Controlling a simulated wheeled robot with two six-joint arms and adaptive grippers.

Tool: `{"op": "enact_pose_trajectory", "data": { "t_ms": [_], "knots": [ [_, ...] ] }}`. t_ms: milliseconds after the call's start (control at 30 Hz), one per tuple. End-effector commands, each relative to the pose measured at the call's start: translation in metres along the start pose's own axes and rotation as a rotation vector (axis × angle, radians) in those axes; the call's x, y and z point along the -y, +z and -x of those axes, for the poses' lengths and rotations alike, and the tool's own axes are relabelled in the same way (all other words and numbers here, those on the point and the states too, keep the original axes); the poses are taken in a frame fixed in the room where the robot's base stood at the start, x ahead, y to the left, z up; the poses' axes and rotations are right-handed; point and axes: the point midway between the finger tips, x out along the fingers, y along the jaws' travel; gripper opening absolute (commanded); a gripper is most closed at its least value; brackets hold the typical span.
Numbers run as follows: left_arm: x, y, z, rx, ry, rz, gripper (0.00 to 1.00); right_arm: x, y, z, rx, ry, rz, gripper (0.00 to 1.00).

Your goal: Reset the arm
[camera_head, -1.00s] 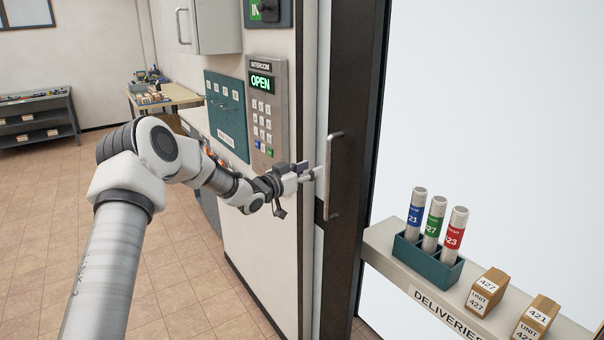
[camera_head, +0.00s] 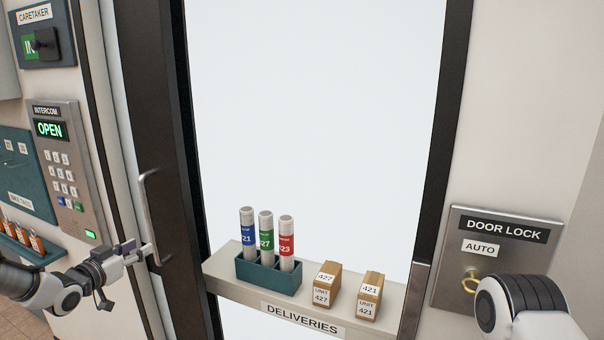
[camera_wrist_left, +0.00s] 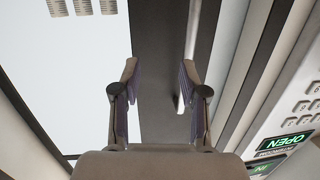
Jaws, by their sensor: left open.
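My left gripper (camera_head: 146,250) is open in front of the dark door frame, close to the lower part of the silver door handle (camera_head: 147,205). In the left wrist view, its two fingers (camera_wrist_left: 160,78) stand apart with no object between them, and the dark frame shows behind. I cannot tell whether a finger touches the handle. My left arm (camera_head: 45,290) comes in low at the left. Part of my right arm (camera_head: 525,305) shows at the lower right; its gripper is not in view.
The intercom (camera_head: 66,170) reads OPEN, left of the door. A deliveries shelf (camera_head: 225,285) holds a teal rack (camera_head: 268,275) with three tubes and two small boxes (camera_head: 322,285). A door lock panel (camera_head: 500,258) marked AUTO, with a gold key (camera_head: 470,281), is at the right, partly behind my right arm.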

Motion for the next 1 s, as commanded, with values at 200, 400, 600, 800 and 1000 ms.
{"op": "enact_pose_trajectory", "data": {
  "t_ms": [200, 400, 600, 800, 1000],
  "knots": [
    [-0.106, 0.126, -0.002, 0.272, 0.118, 0.058, 0.43, 0.000, 0.000, 0.000, 0.000, 0.000, 0.000, 0.40],
    [-0.194, 0.237, 0.044, 0.548, 0.155, 0.148, 0.43, 0.000, 0.000, 0.000, 0.000, 0.000, 0.000, 0.40],
    [-0.267, 0.329, 0.135, 0.858, 0.137, 0.218, 0.43, 0.000, 0.000, 0.000, 0.000, 0.000, 0.000, 0.40],
    [-0.313, 0.382, 0.261, 1.195, 0.044, 0.244, 0.43, 0.000, 0.000, 0.000, 0.000, 0.000, 0.000, 0.40],
    [-0.312, 0.380, 0.351, 1.408, -0.128, 0.249, 0.43, 0.000, 0.000, 0.000, 0.000, 0.000, 0.000, 0.40]
  ]
}}
